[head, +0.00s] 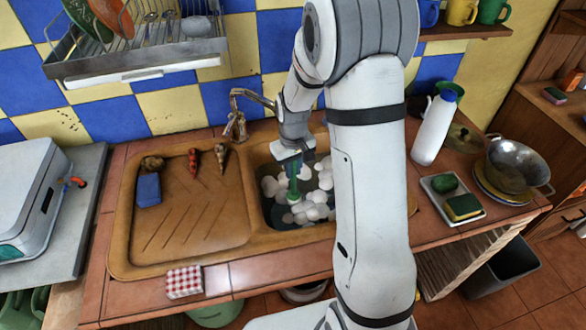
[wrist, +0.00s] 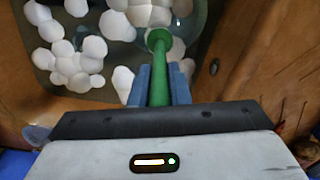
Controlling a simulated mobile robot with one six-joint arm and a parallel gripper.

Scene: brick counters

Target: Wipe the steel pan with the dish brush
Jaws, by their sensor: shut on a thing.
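My gripper (head: 292,160) is over the sink (head: 262,150), which holds water and white foam. It is shut on the green dish brush (head: 293,186), which points down toward the foam. In the wrist view the brush handle (wrist: 158,72) runs between the blue fingers of my gripper (wrist: 159,86). I cannot tell whether the lower end of the brush touches the water. A round steel pan (head: 514,160) with handles rests on a yellowish plate at the far right of the counter, well apart from my gripper. Foam and my arm hide part of the sink.
A white bottle (head: 434,128) and a tray (head: 470,218) with sponges stand between sink and pan. The tap (head: 237,118) is behind the sink. A blue sponge (head: 148,190) and vegetables lie on the drainboard (head: 190,235). A dish rack (head: 140,65) hangs above.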

